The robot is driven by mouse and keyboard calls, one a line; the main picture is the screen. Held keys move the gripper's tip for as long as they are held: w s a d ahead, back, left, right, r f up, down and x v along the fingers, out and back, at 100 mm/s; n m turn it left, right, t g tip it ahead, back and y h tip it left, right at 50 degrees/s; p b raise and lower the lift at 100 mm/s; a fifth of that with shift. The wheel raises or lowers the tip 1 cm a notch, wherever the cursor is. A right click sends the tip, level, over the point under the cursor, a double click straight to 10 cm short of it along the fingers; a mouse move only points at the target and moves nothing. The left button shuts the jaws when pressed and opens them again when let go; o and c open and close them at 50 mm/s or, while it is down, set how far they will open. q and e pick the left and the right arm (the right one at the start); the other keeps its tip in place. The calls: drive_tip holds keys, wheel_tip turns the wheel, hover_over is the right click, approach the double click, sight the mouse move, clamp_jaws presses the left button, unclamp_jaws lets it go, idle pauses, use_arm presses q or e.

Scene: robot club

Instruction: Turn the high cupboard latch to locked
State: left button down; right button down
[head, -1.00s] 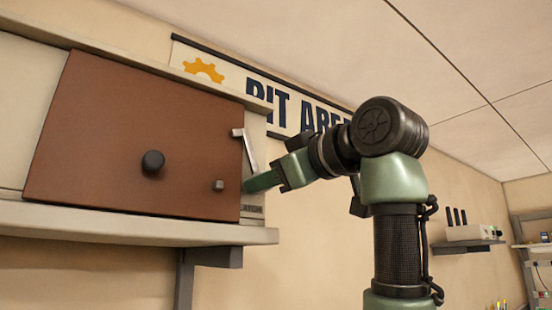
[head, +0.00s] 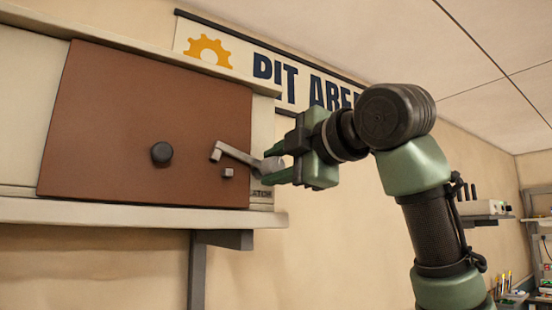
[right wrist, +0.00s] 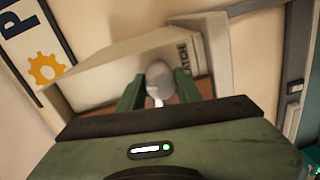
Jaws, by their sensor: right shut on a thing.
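The cupboard latch (head: 240,155) is a grey metal bar at the right edge of the brown cupboard door (head: 110,130). It lies nearly level, sloping slightly up to the left, and its hooked end is above a small square peg (head: 228,173) on the door. My right gripper (head: 275,169) is shut on the latch's rounded right end. In the right wrist view, this grey rounded end (right wrist: 160,80) sits between the two green fingers. Whether the hook touches the peg is hard to tell. My left gripper is not in view.
A round dark knob (head: 162,154) sticks out from the door. The cupboard stands on a pale shelf (head: 120,212) with a dark bracket below. A "PIT AREA" sign (head: 290,75) hangs on the wall behind my right arm. Wall space below is clear.

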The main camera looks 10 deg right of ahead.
drive_tip(key=shift+f+n+p, duration=0.1)
drive_tip(key=shift+n+p, duration=0.6)
drive_tip(key=shift+n, duration=0.7)
drive_tip(key=c, duration=1)
unclamp_jaws()
drive_tip(key=shift+s, duration=0.1)
drive_tip(key=shift+s+d, duration=0.1)
drive_tip(key=shift+s, duration=0.15)
drive_tip(key=b+v, duration=0.3)
drive_tip(key=v, duration=0.4)
